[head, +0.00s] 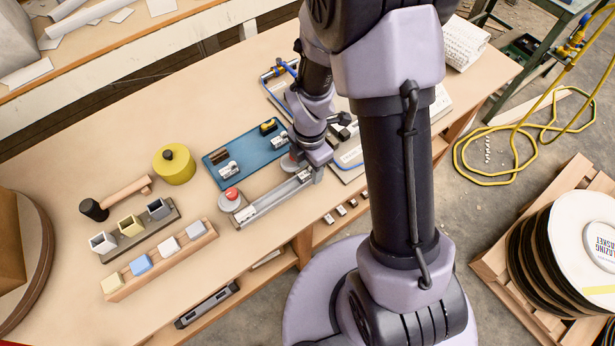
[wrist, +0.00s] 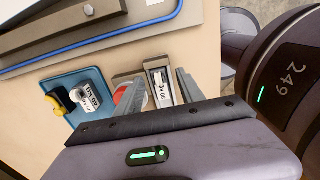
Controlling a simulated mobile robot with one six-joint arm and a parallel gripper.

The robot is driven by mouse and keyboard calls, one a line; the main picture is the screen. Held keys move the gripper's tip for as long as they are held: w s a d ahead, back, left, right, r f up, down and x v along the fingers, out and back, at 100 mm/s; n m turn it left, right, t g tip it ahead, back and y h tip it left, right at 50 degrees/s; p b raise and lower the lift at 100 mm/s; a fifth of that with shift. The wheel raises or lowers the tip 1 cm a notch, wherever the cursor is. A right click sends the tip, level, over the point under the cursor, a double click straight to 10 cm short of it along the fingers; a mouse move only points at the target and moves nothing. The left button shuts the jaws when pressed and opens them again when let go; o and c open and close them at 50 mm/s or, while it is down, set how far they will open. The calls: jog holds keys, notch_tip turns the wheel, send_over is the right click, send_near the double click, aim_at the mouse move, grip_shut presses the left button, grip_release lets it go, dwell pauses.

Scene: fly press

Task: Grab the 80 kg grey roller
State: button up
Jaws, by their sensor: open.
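The grey roller (wrist: 163,94), with a white label that seems to read 80 kg, lies between my gripper's fingers in the wrist view. My gripper (wrist: 158,92) is open, with one finger on each side of it; I cannot tell whether they touch it. In the head view my gripper (head: 305,166) is low over the bench by the right end of a metal rail (head: 272,200). A second labelled grey roller (wrist: 92,97) sits on the blue tray (wrist: 88,76), apart from my fingers. The blue tray (head: 232,150) also shows in the head view.
A red button (head: 232,194) stands at the rail's left end. A yellow cylinder (head: 174,164), a mallet (head: 117,198) and wooden racks with coloured blocks (head: 141,264) lie further left. A yellow hose (head: 470,165) lies on the floor. The bench's upper left is clear.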

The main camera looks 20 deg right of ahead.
jog(key=shift+r, duration=0.1)
jog(key=shift+c, duration=0.2)
grip_shut()
jog(key=shift+r, duration=0.1)
